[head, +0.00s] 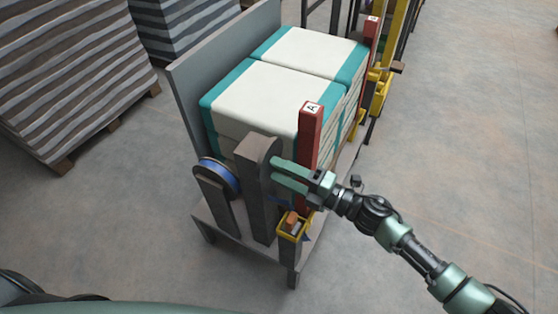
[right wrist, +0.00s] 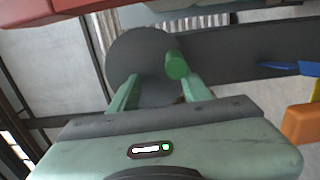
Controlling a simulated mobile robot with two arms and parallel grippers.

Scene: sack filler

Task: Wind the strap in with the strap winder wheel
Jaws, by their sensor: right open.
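The strap winder wheel (right wrist: 140,60) is a dark grey disc on the side of a grey post (head: 257,205). A green knob (right wrist: 177,65) sticks out from the wheel in the right wrist view. My right gripper (head: 274,170) is open, its fingers pointing at the wheel. In the right wrist view the knob lies ahead between the fingers, closer to the right one; I cannot tell whether they touch. In the head view the fingers hide the knob. Blue strap is wound on a reel (head: 220,178) left of the post. My left gripper is not in view.
Teal-and-white sacks (head: 270,97) are stacked behind the post. A red post marked A (head: 310,140) stands close beside my right gripper. A yellow box (head: 293,227) sits below it at the front edge. The floor to the right is clear.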

